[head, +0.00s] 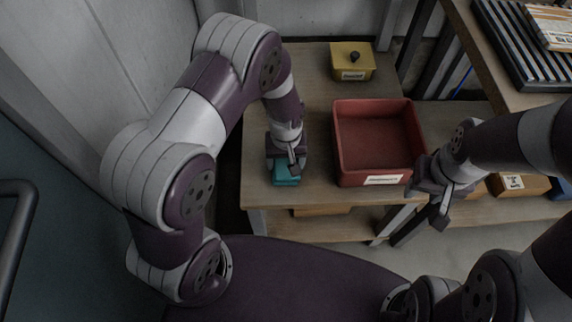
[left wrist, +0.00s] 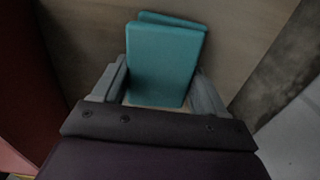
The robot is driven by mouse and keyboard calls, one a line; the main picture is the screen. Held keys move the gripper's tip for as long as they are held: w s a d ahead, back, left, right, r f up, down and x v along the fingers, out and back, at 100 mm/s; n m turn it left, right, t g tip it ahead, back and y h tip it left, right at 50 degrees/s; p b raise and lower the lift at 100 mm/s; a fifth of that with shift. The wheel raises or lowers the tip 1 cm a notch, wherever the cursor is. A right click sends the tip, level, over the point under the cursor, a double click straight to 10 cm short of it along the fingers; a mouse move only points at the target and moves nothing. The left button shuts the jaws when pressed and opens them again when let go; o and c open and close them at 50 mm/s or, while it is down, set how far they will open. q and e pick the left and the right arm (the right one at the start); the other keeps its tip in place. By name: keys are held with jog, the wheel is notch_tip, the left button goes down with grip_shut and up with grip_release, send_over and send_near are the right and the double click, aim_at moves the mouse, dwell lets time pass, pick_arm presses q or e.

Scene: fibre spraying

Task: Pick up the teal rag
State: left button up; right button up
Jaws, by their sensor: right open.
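The teal rag (head: 286,175) lies folded on the wooden table, near its front left edge. My left gripper (head: 290,164) is right over it, pointing down and hiding part of it. In the left wrist view the rag (left wrist: 163,62) shows as a folded block between the two fingers of the left gripper (left wrist: 160,85), one on each side. I cannot tell whether the fingers press on it. My right gripper (head: 438,205) is open and empty, in front of the table to the right of the red bin.
A red labelled bin (head: 342,160) stands right of the rag. A yellow box (head: 352,62) with a dark knob stands at the back. A higher bench (head: 470,45) with a slatted rack is at right. The tabletop between rag and yellow box is clear.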

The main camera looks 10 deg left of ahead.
aim_at(288, 160)
pick_arm(q)
jog(key=shift+r, duration=0.1)
jog(key=shift+c, duration=0.4)
jog(key=shift+r, duration=0.3)
jog(key=r+p, duration=0.1)
jog(key=r, duration=0.1)
jog(key=r+p, duration=0.1)
jog(key=r, duration=0.1)
jog(key=shift+w+d, duration=0.2)
jog(key=w+d+r+p, duration=0.1)
jog(key=w+d+r, duration=0.5)
jog(key=d, duration=0.3)
jog(key=shift+w+p, duration=0.3)
